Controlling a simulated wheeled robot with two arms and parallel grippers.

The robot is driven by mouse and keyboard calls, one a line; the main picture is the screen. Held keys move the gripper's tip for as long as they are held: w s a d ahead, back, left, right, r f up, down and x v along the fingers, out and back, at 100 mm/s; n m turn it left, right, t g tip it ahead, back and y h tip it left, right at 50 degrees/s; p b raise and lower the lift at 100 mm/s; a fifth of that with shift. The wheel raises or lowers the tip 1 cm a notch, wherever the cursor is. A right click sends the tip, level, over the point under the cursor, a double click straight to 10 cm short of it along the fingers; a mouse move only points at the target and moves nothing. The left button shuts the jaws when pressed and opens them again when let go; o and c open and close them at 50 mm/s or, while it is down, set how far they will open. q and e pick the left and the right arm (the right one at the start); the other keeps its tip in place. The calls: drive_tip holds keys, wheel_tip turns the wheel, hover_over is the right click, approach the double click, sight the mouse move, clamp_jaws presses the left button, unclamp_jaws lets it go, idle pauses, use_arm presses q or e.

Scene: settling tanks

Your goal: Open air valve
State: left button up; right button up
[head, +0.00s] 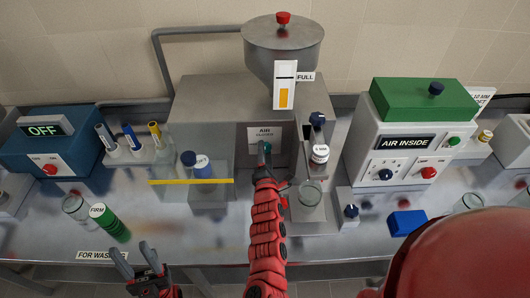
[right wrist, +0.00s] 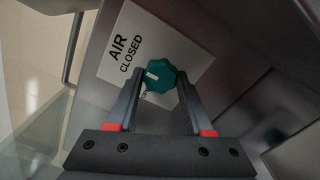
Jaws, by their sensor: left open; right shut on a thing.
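The air valve is a teal knob (right wrist: 160,76) with a white mark, below a white label (right wrist: 128,45) reading "AIR CLOSED". In the right wrist view my right gripper (right wrist: 160,90) is shut on the knob, one finger on each side. In the head view the label (head: 264,134) shows in the recess of the grey machine (head: 205,100), and the knob is mostly hidden behind my right gripper (head: 264,155). My left gripper (head: 136,265) is open and empty at the bottom left, in front of the bench, away from the valve.
A clear panel with a yellow bar (head: 190,182) stands left of the recess. A glass beaker (head: 310,193) stands right of my right arm. The "AIR INSIDE" box (head: 410,142) stands right.

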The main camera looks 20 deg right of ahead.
clamp_jaws()
drive_tip(key=shift+f+n+b, duration=0.1)
drive_tip(key=shift+n+b, duration=2.75)
drive_tip(key=shift+n, duration=6.05)
drive_tip(key=o, duration=1.1)
unclamp_jaws()
